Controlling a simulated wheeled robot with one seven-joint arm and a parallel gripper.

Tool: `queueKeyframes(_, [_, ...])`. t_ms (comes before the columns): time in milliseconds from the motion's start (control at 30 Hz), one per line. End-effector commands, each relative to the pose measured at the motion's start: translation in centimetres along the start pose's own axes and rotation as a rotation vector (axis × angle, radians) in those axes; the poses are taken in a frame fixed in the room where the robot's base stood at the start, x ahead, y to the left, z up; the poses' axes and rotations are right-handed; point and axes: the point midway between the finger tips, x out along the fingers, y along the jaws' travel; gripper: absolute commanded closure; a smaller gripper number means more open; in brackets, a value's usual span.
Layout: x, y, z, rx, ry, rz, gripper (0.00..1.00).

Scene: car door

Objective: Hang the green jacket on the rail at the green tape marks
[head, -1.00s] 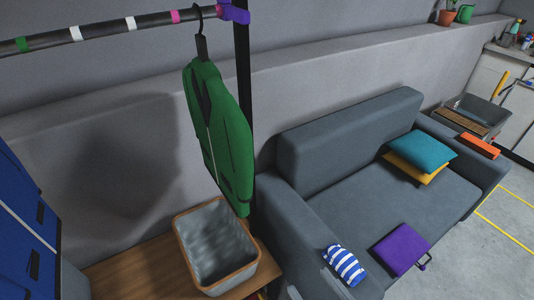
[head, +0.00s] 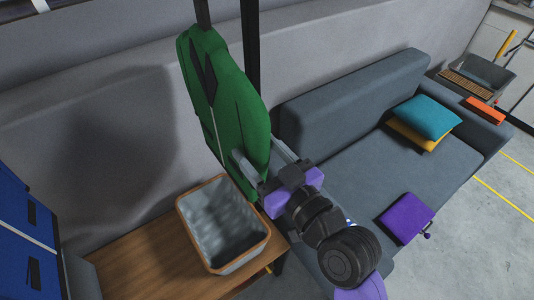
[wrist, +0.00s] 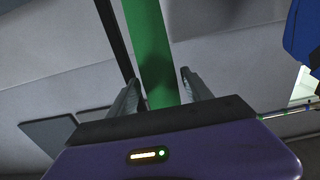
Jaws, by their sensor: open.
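The green jacket (head: 222,95) hangs upright at the middle left of the head view, above the basket. Its hanger top is cut off by the upper edge. My gripper (head: 258,148) is at the jacket's lower right side, open, one finger overlapping the green cloth. In the wrist view, the jacket's narrow green edge (wrist: 150,40) shows between the two spread fingers of my gripper (wrist: 159,77). I cannot tell whether they touch it. A piece of the rail (head: 40,5) with a white mark shows at the top left. The green tape marks are not clearly visible.
A grey basket with a wooden rim (head: 265,240) stands on a wooden bench (head: 130,272) under the jacket. A black post (head: 251,50) rises behind the jacket. A blue garment (head: 25,235) hangs at left. A grey sofa (head: 350,165) fills the right side.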

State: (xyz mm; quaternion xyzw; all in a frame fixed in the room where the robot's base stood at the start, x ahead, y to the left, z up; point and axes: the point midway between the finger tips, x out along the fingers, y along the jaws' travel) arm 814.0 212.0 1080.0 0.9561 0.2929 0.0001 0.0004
Motion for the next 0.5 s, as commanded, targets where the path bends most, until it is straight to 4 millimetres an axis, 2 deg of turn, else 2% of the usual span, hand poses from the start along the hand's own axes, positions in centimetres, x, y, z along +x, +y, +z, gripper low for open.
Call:
queueKeyframes(200, [3.3, 0.0, -0.2, 0.0, 0.0, 0.0, 0.42])
queueKeyframes(500, [5.1, 0.0, 0.0, 0.001, 0.0, 0.0, 0.42])
